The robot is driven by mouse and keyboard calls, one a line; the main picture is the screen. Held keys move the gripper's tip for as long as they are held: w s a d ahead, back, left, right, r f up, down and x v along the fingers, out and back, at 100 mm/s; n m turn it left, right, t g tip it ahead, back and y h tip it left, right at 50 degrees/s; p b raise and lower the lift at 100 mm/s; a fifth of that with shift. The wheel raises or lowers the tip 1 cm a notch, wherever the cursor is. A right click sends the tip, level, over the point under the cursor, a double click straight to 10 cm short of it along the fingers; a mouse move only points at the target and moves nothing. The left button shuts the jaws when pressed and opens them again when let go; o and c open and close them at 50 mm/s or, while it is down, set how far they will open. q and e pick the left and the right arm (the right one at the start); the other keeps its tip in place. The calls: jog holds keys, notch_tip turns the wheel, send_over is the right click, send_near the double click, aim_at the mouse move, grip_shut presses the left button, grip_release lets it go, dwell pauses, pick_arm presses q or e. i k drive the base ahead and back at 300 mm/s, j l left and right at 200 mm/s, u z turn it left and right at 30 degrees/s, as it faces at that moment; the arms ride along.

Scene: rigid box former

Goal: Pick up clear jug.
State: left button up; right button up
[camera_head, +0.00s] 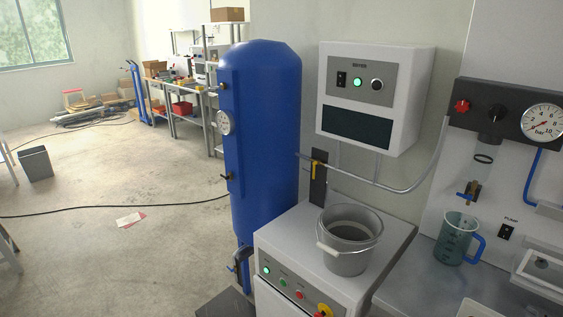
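The clear jug (456,239) is a see-through, greenish measuring jug with dark markings and a blue handle on its right side. It stands upright on the grey bench (408,277) at the right, below a small brass tap (468,195) with a blue lever. It appears empty, though its inside is hard to make out. Neither of my grippers shows in the head view.
A grey bucket (348,251) stands on the white machine (290,252) left of the jug. A panel with a gauge (541,121) rises behind the jug. A tall blue tank (262,150) stands further left. Open floor (120,180) lies at the left, crossed by a hose.

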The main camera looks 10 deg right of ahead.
aim_at(452, 244)
jog(key=z, duration=1.4)
jog(key=i+j+z, duration=0.1)
jog(key=j, duration=0.25)
jog(key=i+j, duration=0.1)
jog(key=j, duration=0.25)
jog(key=i+j+z, duration=0.15)
jog(key=j, duration=0.6)
jog(key=i+z, duration=0.05)
